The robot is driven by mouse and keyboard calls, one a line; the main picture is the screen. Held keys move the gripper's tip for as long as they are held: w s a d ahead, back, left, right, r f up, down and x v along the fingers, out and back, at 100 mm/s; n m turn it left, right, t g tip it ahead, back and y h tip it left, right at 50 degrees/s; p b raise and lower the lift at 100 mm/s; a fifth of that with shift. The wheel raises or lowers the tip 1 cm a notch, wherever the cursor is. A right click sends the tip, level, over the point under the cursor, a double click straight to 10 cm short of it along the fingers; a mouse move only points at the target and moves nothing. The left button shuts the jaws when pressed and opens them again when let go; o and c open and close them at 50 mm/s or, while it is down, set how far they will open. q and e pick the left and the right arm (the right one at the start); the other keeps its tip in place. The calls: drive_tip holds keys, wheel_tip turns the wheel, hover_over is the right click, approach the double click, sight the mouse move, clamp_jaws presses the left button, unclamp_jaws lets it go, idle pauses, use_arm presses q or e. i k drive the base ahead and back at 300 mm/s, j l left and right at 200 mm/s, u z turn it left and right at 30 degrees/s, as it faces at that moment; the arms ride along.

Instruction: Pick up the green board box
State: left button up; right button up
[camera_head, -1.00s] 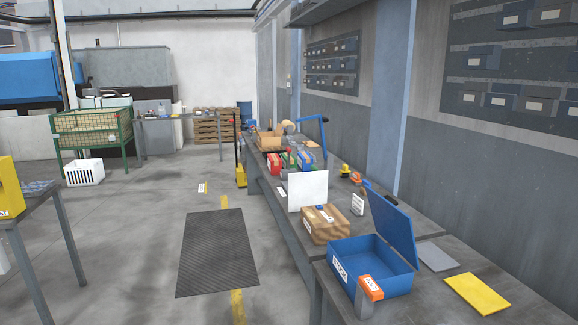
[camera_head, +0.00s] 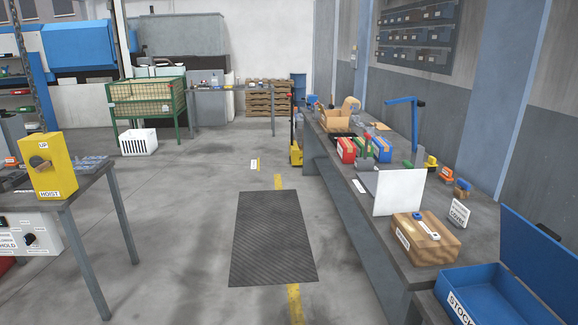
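A row of small boxes stands on the long workbench (camera_head: 385,205) at the right: a red box (camera_head: 346,150), a strip of green beside it, and a blue box (camera_head: 378,148). The green part (camera_head: 361,150) is small and partly hidden, so I cannot tell its full shape. Neither of my grippers is in view.
A white panel (camera_head: 399,192), a wooden box (camera_head: 427,243) and an open blue stock box (camera_head: 490,292) stand on the near bench. A table with a yellow hoist control (camera_head: 52,165) is at left. A dark mat (camera_head: 272,240) lies on the clear floor between.

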sight(359, 142)
drive_tip(key=i+j+u, duration=0.15)
drive_tip(key=i, duration=5.45)
drive_tip(key=i+z, duration=0.3)
drive_tip(key=i, duration=0.15)
drive_tip(key=i+j+z, duration=0.1)
drive_tip(key=i+z, duration=0.2)
drive_tip(key=i+j+z, duration=0.3)
drive_tip(key=i, duration=0.2)
drive_tip(key=i+j+z, duration=0.3)
drive_tip(key=i+l, duration=0.05)
drive_tip(key=i, duration=0.1)
